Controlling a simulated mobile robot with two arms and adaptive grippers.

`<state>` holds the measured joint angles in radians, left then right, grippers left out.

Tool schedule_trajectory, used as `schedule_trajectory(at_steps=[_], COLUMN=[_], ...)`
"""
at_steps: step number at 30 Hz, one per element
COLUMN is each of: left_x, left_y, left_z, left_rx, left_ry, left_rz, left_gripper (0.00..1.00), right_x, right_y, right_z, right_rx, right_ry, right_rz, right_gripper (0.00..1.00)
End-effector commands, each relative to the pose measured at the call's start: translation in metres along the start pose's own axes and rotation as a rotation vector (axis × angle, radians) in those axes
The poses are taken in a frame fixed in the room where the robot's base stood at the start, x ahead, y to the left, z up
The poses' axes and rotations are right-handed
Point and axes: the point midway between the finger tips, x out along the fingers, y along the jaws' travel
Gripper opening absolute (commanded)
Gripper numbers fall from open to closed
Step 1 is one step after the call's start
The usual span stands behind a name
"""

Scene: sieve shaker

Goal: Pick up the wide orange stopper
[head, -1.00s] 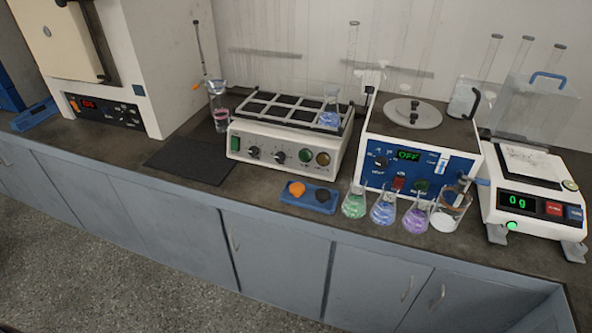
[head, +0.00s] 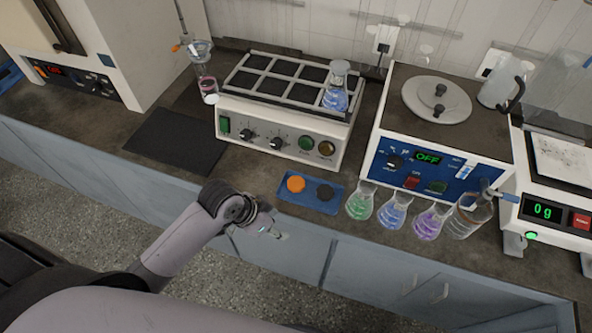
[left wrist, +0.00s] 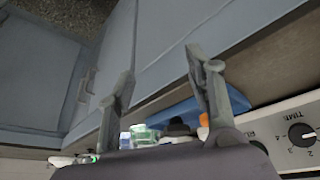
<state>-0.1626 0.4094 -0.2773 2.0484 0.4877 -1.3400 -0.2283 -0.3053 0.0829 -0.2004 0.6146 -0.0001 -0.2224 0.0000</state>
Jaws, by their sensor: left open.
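The wide orange stopper (head: 296,184) sits on a small blue tray (head: 310,206) near the front edge of the bench. A black stopper (head: 325,193) sits to its right on the same tray. My left gripper (head: 276,230) is open and empty, in front of the bench edge, lower left of the tray and apart from it. In the left wrist view the open fingers (left wrist: 158,78) show the blue tray (left wrist: 180,116) and black stopper (left wrist: 178,128) beyond them. The orange stopper (left wrist: 203,132) shows there only partly, behind a finger. My right gripper is not in view.
Several flasks, including a green one (head: 360,204), stand right of the tray. A shaker bath (head: 280,146) stands behind it. A dark mat (head: 176,142) lies to the left. A sieve shaker (head: 440,150) and a balance (head: 555,210) stand to the right.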

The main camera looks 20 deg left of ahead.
Motion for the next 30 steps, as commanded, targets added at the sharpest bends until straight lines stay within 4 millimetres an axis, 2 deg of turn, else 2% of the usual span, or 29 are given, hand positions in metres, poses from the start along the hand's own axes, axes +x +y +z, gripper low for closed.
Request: schedule_trajectory(at_steps=[3,6,14,17,24,27,30], left_x=[-0.006,-0.012,-0.037,-0.057,-0.124,-0.142,-0.146], left_y=[-0.006,-0.012,-0.037,-0.053,-0.099,-0.106,-0.108], left_z=[-0.011,-0.021,-0.052,-0.066,-0.098,-0.103,-0.106], left_rx=[0.056,0.101,0.252,0.326,0.477,0.502,0.509], left_ry=[0.007,0.015,0.033,0.038,0.054,0.064,0.069], left_rz=[0.020,0.039,0.097,0.123,0.186,0.205,0.214], left_gripper=[0.48,0.48,0.48,0.48,0.48,0.48,0.48], right_x=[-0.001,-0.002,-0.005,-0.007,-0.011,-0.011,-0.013], right_y=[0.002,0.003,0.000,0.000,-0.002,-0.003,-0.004], right_z=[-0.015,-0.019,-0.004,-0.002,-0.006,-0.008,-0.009], right_rx=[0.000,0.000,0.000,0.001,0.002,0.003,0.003], right_ry=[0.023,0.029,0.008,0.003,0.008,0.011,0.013], right_rz=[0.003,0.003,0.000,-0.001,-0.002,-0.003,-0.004], right_gripper=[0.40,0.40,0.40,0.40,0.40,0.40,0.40])
